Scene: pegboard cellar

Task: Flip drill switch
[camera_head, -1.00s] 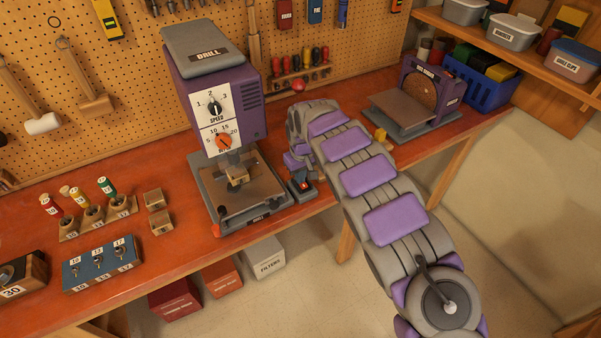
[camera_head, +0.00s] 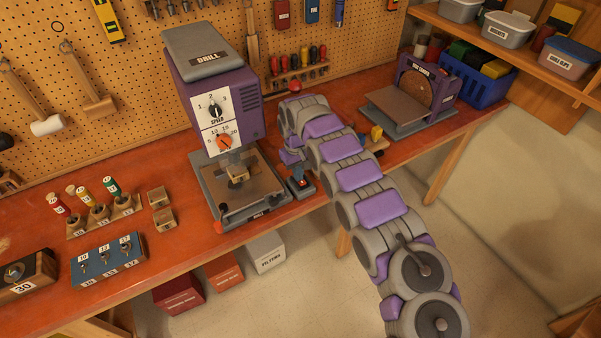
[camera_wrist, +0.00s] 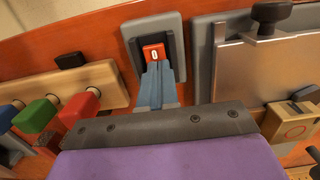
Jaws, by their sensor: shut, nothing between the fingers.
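The purple and grey drill (camera_head: 215,85) stands on the orange bench, with a speed dial and an orange depth dial on its front. Its switch is a small dark box (camera_head: 309,187) just right of the drill base. In the head view my arm hides part of the gripper, which points down over the switch.
The drill base (camera_wrist: 203,60) lies close to the right of the fingers in the wrist view. A wooden rack (camera_wrist: 100,78) with coloured handles is at left. A disc sander (camera_head: 415,95) stands farther right on the bench. The blue block with toggles (camera_head: 108,258) is at left.

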